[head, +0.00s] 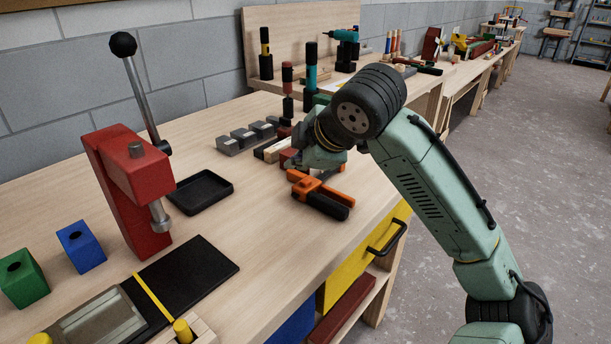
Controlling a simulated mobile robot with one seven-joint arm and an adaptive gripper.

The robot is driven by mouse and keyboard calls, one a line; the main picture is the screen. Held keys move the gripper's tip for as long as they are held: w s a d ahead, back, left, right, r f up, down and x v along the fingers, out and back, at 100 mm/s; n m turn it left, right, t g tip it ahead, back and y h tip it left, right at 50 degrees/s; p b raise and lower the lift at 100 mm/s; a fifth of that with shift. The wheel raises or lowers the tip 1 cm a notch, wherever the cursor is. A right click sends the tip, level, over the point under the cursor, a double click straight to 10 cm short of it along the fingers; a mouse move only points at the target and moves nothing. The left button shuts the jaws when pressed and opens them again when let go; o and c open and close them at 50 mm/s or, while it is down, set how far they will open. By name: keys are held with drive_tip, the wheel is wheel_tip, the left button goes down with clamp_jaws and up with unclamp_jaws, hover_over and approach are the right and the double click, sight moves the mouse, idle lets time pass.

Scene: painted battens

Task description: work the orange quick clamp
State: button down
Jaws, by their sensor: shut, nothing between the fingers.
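The orange quick clamp (308,184) lies on the wooden bench near its front edge. It has orange bars and a dark handle that points toward the lower right. My gripper (317,160) is just behind and above the clamp in the picture, shut and empty. My wrist covers much of it, so the fingertips are hard to make out. I cannot tell whether it touches the clamp.
Painted battens (272,150) and grey blocks (245,136) lie left of my gripper. A red press (130,185) with a long lever stands on the left, near a black tray (201,191). Bare bench top lies left of the clamp. A yellow drawer (362,262) is below.

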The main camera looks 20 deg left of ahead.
sight(300, 188)
wheel_tip(300, 188, up, 4)
drive_tip(key=p, duration=0.2)
drive_tip(key=shift+f+p, duration=0.15)
drive_tip(key=shift+p, duration=0.15)
idle(0.6)
